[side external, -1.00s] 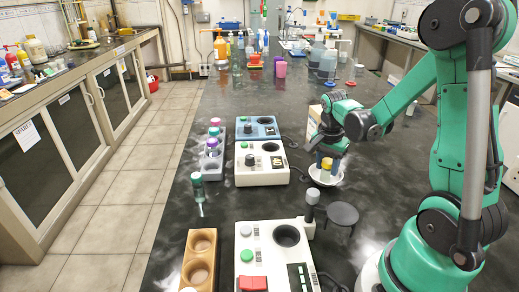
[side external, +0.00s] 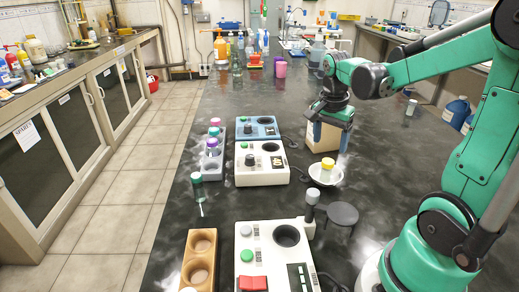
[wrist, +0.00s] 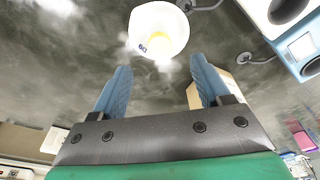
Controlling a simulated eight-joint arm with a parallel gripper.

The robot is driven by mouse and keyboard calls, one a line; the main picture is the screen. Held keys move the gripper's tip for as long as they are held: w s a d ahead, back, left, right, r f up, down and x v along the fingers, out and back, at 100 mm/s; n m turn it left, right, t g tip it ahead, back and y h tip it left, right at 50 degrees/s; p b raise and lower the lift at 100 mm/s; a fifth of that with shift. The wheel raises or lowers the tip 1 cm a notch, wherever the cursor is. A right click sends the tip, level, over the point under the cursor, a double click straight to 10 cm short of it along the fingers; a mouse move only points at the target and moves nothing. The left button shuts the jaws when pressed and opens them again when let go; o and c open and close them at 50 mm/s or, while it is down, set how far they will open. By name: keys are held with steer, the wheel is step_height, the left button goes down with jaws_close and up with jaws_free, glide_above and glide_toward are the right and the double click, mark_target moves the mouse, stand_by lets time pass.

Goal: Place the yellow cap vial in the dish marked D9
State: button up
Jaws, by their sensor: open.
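The yellow cap vial (side external: 327,164) stands upright in a small white dish (side external: 328,182) right of the white device. In the wrist view the dish (wrist: 158,14) is at the top centre with a small dark label on its rim, hard to read but resembling D9. The yellow cap (wrist: 163,38) shows faintly there, washed out by glare. My gripper (side external: 330,142) is above the vial, apart from it. Its blue fingers are spread with nothing between them, as the wrist view (wrist: 160,66) also shows.
A beige box (side external: 322,138) stands just behind the dish. A white device (side external: 262,176) and a blue one (side external: 258,126) are to the left. A grey rack (side external: 212,164) holds capped vials. A dark round plate (side external: 342,213) is in front of the dish.

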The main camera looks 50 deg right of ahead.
steer(key=a+r+n+t+y, duration=0.1)
steer(key=a+n+t, duration=0.2)
steer(key=a+n, duration=0.5)
steer(key=w+a+r+n+t, duration=0.1)
steer(key=a+n+t, duration=0.3)
steer(key=a+n, duration=0.5)
steer(key=shift+w+r+n+y, duration=0.3)
steer(key=shift+r+n+y, duration=0.1)
steer(key=shift+r+n, duration=0.15)
